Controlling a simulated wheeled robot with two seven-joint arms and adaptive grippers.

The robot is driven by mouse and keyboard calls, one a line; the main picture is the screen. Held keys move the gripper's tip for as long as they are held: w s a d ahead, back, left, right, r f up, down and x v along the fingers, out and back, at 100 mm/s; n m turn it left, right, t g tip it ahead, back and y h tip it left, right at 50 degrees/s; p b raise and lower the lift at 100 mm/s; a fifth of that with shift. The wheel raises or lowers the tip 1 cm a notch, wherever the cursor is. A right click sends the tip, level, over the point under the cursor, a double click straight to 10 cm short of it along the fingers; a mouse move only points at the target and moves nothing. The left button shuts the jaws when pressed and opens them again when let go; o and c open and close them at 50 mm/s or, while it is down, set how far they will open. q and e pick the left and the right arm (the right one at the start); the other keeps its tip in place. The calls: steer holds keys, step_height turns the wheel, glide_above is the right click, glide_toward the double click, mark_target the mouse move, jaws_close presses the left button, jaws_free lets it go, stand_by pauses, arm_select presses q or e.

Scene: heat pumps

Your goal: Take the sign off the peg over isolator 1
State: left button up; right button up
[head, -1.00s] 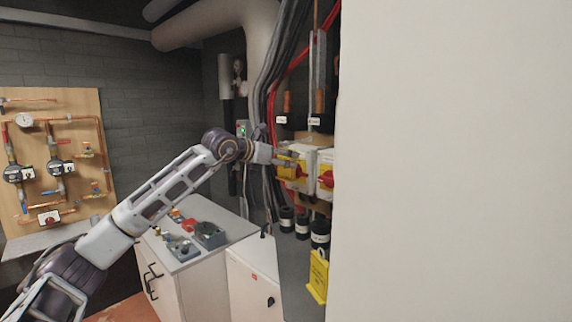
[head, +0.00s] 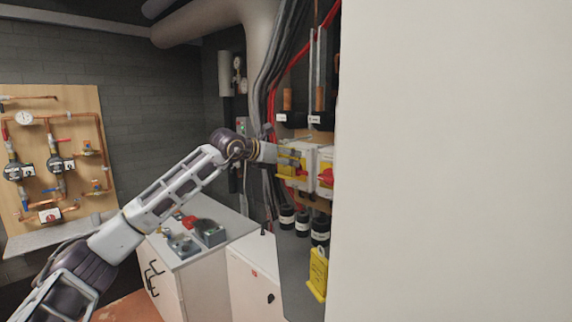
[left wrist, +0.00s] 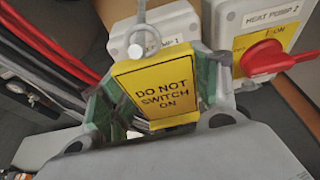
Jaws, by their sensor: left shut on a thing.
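The yellow sign (left wrist: 160,88), reading DO NOT SWITCH ON, is between the fingers of my left gripper (left wrist: 153,98) in the left wrist view. My left gripper is shut on it. A pale ring (left wrist: 143,38) stands at the sign's top edge by a thin grey peg (left wrist: 141,12); I cannot tell whether the ring is around the peg. Isolator 1 (left wrist: 172,20), a light box, is behind the sign and mostly hidden. In the head view my left gripper (head: 284,157) is at the isolators, with the sign (head: 291,165) partly covered. My right gripper is not in view.
Isolator 2 (left wrist: 225,22), with a red handle (left wrist: 278,60), is close on the right. Red and grey cables (left wrist: 45,55) run at the left. Another yellow sign (head: 318,275) hangs lower down. A large pale panel (head: 450,160) blocks the head view's right side.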

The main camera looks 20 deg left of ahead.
arm_select(q)
steer(key=shift+r, duration=0.65)
stand_by(0.7)
steer(key=shift+s+a, duration=0.1)
steer(key=shift+s+a+b, duration=0.2)
steer(key=shift+s+b, duration=0.25)
steer(key=shift+s, duration=0.2)
steer(key=shift+s+f, duration=0.1)
steer(key=shift+s, duration=0.2)
steer(key=shift+w, duration=0.1)
steer(key=shift+s+a+b, duration=0.25)
steer(key=shift+s+b, duration=0.4)
steer(key=shift+s+a+b, duration=0.25)
steer(key=shift+s+b, duration=0.25)
steer(key=shift+s, duration=0.25)
steer(key=shift+s+a+b, duration=0.3)
steer(key=shift+s+b, duration=0.25)
steer(key=shift+s, duration=0.15)
steer(key=shift+s+a+b, duration=0.25)
steer(key=shift+s+b, duration=0.25)
steer(key=shift+s, duration=0.25)
